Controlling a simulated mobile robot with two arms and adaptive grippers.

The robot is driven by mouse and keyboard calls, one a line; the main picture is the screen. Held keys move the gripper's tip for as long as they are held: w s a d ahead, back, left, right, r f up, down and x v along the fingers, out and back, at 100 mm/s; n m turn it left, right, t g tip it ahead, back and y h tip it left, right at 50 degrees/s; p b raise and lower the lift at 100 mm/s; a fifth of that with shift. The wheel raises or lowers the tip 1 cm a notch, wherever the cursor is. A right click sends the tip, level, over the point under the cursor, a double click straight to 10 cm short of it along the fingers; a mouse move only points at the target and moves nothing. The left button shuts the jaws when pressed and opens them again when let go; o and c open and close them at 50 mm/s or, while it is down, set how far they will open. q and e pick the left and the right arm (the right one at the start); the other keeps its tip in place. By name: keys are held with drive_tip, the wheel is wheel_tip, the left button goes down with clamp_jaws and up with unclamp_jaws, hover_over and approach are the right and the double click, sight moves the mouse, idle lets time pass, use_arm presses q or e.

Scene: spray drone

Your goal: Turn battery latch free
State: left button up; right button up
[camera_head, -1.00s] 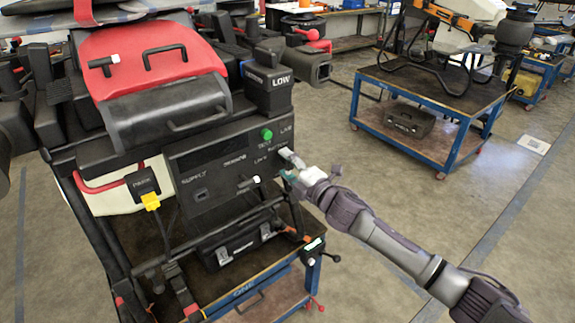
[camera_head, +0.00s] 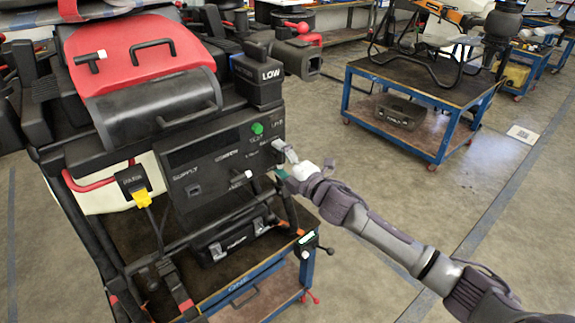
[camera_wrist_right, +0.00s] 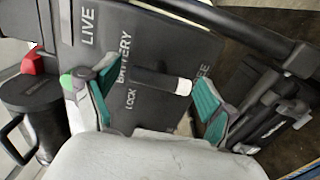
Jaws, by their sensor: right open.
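The battery latch (camera_wrist_right: 160,80) is a short black lever with a white tip, on a dark panel (camera_wrist_right: 125,25) lettered LIVE, BATTERY, LOCK and a partly covered FREE. In the right wrist view it lies between the two teal-padded fingers of my right gripper (camera_wrist_right: 160,97), its white tip towards the right finger, with gaps on both sides. In the head view my right gripper (camera_head: 282,163) is open at the right edge of the drone's panel (camera_head: 205,170), and I cannot make out the latch behind it there. My left gripper is out of view.
A green knob (camera_head: 257,128) sits above the gripper, and a white-tipped lever (camera_head: 240,180) is on the panel. A yellow plug (camera_head: 142,198) hangs at left. A black case (camera_head: 235,240) lies on the cart below. Open floor lies right, before another blue cart (camera_head: 430,150).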

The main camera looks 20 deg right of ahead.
drive_tip(key=v, duration=1.1)
drive_tip(key=shift+s, duration=0.4)
drive_tip(key=shift+d, duration=0.1)
drive_tip(key=d+f+m+g+h, duration=0.2)
drive_tip(key=d+f+m, duration=0.1)
drive_tip(key=f, duration=0.7)
drive_tip(key=d+f+m+g+h, duration=0.1)
drive_tip(key=d+f+m+h, duration=0.2)
drive_tip(key=f, duration=0.6)
drive_tip(key=s+d+f+m+g+h, duration=0.1)
drive_tip(key=s+f+m+g, duration=0.15)
drive_tip(key=s+f, duration=0.45)
drive_tip(key=s+d+f+m+g, duration=0.1)
drive_tip(key=s+d+f+m, duration=0.15)
drive_tip(key=f, duration=0.75)
drive_tip(key=s+a+f+m+g, duration=0.2)
drive_tip(key=s+f+m+g, duration=0.1)
drive_tip(key=s+f, duration=0.65)
drive_tip(key=s+a+f+m+g, duration=0.2)
drive_tip(key=s+f, duration=0.6)
drive_tip(key=s, duration=0.2)
drive_tip(key=s+a+f+m+g, duration=0.2)
drive_tip(key=s+a+f, duration=0.1)
drive_tip(key=s, duration=0.7)
drive_tip(key=s+a+f+m+g, duration=0.1)
drive_tip(key=s+a+f+g, duration=0.1)
drive_tip(key=s, duration=0.8)
drive_tip(key=shift+a+f+m, duration=0.4)
drive_tip(key=shift+a+f, duration=0.15)
drive_tip(key=shift+f, duration=0.15)
